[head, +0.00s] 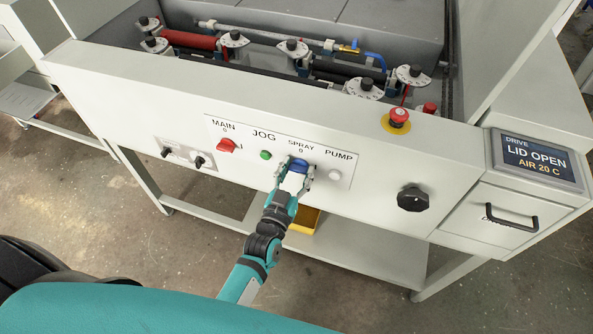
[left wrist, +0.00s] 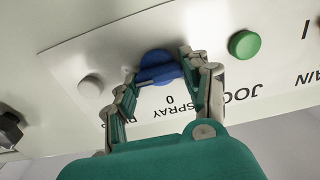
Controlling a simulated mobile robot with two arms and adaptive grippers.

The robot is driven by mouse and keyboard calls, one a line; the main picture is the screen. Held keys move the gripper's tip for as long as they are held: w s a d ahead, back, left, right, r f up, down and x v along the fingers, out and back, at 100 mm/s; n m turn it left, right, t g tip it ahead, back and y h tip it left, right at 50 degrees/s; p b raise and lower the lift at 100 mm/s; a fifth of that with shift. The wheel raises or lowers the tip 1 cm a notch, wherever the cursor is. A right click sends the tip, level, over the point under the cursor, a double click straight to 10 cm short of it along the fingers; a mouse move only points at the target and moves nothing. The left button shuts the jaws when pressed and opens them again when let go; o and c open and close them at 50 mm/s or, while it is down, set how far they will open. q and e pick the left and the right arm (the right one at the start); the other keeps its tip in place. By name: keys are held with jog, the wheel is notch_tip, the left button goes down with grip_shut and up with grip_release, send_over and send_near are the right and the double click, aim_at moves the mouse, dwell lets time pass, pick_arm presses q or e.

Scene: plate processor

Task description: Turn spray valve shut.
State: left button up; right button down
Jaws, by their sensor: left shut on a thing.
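The blue spray valve knob (head: 298,163) is on the white front panel of the machine, just below the label "SPRAY 0". It also shows in the left wrist view (left wrist: 157,62), where its raised grip bar lies nearly level across the picture and the label is upside down. My left gripper (head: 296,174) reaches up to the panel and is shut on the knob. In the left wrist view its two fingers (left wrist: 159,72) stand on either side of the grip bar. My right gripper is not in view.
Beside the knob are a green jog button (head: 265,155), a white pump button (head: 335,175) and the red main switch (head: 227,145). A red emergency stop (head: 399,117) and a black knob (head: 412,198) are further right. The display (head: 538,160) reads "LID OPEN". Rollers lie in the open trough.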

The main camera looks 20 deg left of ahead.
pick_arm(q)
jog(key=shift+c, duration=1.3)
jog(key=n, duration=0.4)
jog(key=shift+a+p, duration=0.1)
jog(key=shift+p, duration=0.2)
jog(key=n, duration=0.4)
jog(key=shift+f+n, duration=0.1)
jog(key=shift+n, duration=0.2)
jog(key=n+b, duration=0.1)
jog(key=n, duration=0.8)
jog(key=shift+a+f+b, duration=0.15)
jog(key=shift+b, duration=0.25)
jog(key=shift+n, duration=0.3)
